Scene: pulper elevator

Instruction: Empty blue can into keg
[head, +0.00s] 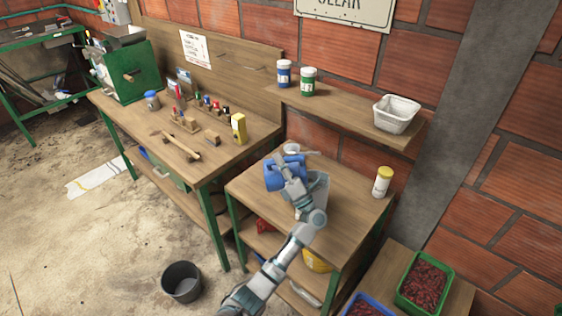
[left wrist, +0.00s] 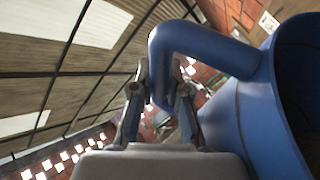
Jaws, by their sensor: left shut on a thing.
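The blue can (head: 271,178) is over the small wooden table in the head view, partly hidden by my left gripper (head: 291,172). In the left wrist view, the two fingers of my left gripper (left wrist: 161,88) are on either side of the blue can's handle (left wrist: 205,40) and shut on it. The can's body and wide round opening (left wrist: 262,105) fill the right of that view. A grey container (head: 319,188) stands beside the can on the table, partly behind my arm; I cannot tell if it is the keg. My right gripper is not in view.
A yellow-lidded white jar (head: 383,181) stands at the small table's right edge. A shelf above holds two jars (head: 308,82) and a white tub (head: 396,114). The workbench (head: 140,118) at left carries small tools. A dark bucket (head: 182,281) stands on the floor.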

